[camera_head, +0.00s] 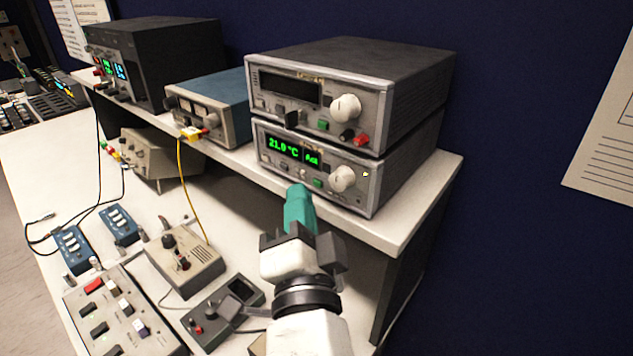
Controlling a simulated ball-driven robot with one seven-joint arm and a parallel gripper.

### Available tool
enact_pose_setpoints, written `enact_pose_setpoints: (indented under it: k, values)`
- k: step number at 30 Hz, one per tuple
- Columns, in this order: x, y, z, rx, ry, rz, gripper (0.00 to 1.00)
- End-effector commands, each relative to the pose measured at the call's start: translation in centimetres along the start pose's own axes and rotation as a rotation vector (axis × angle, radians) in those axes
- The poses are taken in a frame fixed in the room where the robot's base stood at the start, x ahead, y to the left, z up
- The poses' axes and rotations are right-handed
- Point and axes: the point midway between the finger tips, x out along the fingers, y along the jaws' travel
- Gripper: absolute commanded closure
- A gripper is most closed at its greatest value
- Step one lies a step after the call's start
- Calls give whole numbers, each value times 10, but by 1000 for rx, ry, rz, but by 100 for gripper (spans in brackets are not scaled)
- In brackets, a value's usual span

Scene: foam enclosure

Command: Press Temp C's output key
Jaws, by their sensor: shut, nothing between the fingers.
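Two grey temperature units are stacked at the right end of the shelf. The lower unit (370,195) has a lit green display (292,150) reading 21.0 °C, a white knob (342,179) and a small green key (318,183). The upper unit (385,95) has a dark display (290,88), a white knob (345,108) and a green key (323,125). I cannot read which is Temp C. My gripper (299,192) is shut and empty, its teal tip just in front of the lower unit's lower front, left of the green key. Whether it touches is unclear; it hides part of the panel.
A blue meter box (215,100) and a black instrument (160,60) stand left on the shelf (400,225). Below, the bench holds a beige box (185,262), a dark handset (222,310) and a switch panel (120,310). A yellow cable (182,180) hangs down.

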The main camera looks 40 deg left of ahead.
Motion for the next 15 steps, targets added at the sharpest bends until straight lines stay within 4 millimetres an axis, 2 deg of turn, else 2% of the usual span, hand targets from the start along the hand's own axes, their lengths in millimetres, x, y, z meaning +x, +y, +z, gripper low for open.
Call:
enact_pose_setpoints:
  k: [15]
  values:
    - [6, 4, -4, 0, 0, 0, 100]
